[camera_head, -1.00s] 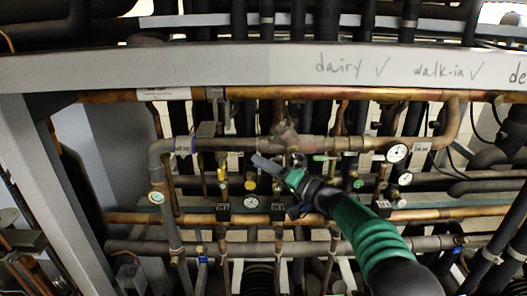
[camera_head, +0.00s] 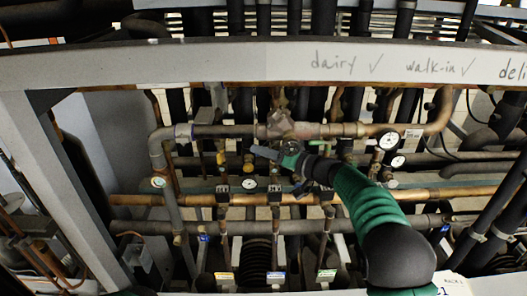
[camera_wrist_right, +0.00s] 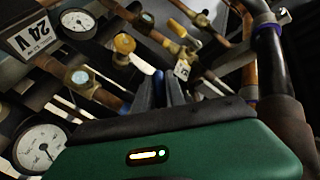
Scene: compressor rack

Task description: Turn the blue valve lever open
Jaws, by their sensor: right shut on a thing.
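My right gripper (camera_head: 262,153) reaches in from the lower right in the head view, its grey-blue fingers just below the upper horizontal pipe. In the right wrist view the fingers (camera_wrist_right: 160,92) point away from the camera, close together. A thin strip of blue, the valve lever (camera_wrist_right: 158,76), shows between the fingertips; the gripper is shut on it. Most of the lever is hidden by the fingers, and its exact angle cannot be told. The valve body behind it is not clear. My left gripper is not in view.
The upper pipe (camera_head: 225,131) and a copper pipe (camera_head: 150,199) run across the rack near the hand. Gauges (camera_head: 387,141) and yellow-capped valves (camera_wrist_right: 124,43) crowd around it. A grey beam (camera_head: 180,65) crosses above. Other small blue handles (camera_head: 203,238) sit lower down.

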